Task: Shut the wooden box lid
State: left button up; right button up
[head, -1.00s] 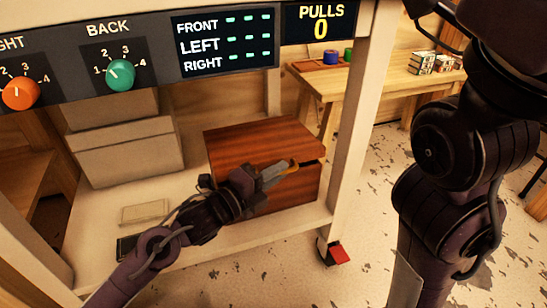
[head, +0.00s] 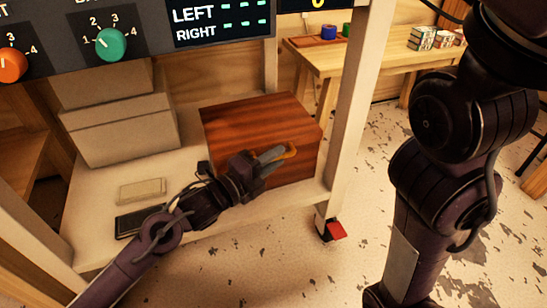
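The wooden box (head: 285,175), reddish brown with dark grain, sits on the pale lower shelf of the bench. Its lid (head: 255,120) lies flat on top, and I see no clear gap between lid and body from here. My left gripper (head: 283,153) is in front of the box, with its grey and orange fingertips overlapping the front face just below the lid's front edge. Whether the fingers touch the box, or are apart or together, I cannot tell. My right arm fills the right side of the view, and its gripper is out of view.
Light boxes (head: 125,130) stand left of the wooden box. A small pale block (head: 142,191) and a dark flat item (head: 135,222) lie at the shelf's front left. A bench post (head: 352,115) rises on the right. A control panel (head: 140,40) hangs above.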

pick_arm(q)
jog(key=shift+s+a+r+p, duration=0.1)
jog(key=shift+s+a+p, duration=0.25)
jog(key=shift+a+p, duration=0.1)
jog(key=p+v, duration=0.3)
jog(key=v, duration=0.3)
jog(key=shift+s+a, duration=0.25)
jog(key=shift+a, duration=0.05)
